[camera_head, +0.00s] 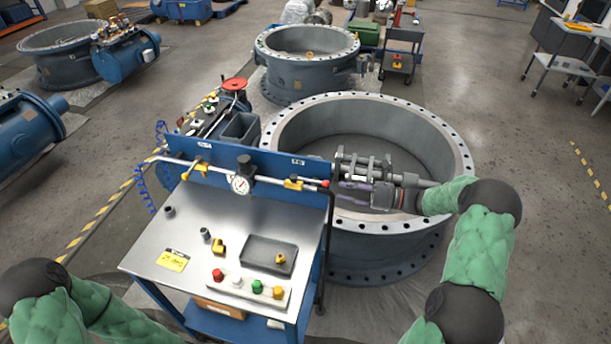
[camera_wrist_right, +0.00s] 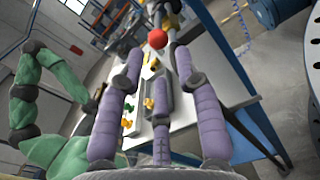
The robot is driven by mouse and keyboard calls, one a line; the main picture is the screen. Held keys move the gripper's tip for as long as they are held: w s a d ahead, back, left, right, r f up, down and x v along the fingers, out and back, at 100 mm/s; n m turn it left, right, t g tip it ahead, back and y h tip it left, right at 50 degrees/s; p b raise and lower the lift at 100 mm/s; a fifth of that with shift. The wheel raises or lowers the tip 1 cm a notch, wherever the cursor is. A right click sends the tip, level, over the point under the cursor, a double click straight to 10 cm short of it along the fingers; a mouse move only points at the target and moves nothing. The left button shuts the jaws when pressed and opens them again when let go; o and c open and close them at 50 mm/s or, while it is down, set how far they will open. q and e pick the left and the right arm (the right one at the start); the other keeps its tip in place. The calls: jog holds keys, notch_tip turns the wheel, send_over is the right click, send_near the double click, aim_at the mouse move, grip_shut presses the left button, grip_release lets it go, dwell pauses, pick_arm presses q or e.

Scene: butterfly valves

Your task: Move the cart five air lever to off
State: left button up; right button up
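A metal cart (camera_head: 225,215) with a blue back panel stands in the centre of the head view. An air pipe runs along the panel top with a round gauge (camera_head: 240,184), a left yellow lever (camera_head: 202,168), a right yellow lever (camera_head: 292,184) and a red end knob (camera_head: 326,183). I cannot read the cart's number. My right gripper (camera_head: 343,187) is just right of the red knob, fingers pointing left at the pipe end. In the right wrist view its purple fingers are spread and empty, with the red knob (camera_wrist_right: 157,39) beyond the fingertips. My left gripper is out of the head view.
On the cart top lie a dark tray (camera_head: 270,252), a button strip (camera_head: 249,288) and a yellow note (camera_head: 172,260). A large flanged valve ring (camera_head: 385,245) stands close behind and right, below my right arm. Open floor lies farther right.

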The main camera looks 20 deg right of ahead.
aim_at(322, 183)
jog(key=x, duration=0.7)
jog(key=b+x, duration=0.1)
jog(key=x, duration=0.2)
jog(key=shift+w+a+r, duration=0.1)
jog(key=shift+w+r, duration=0.1)
jog(key=shift+r, duration=0.1)
grip_shut()
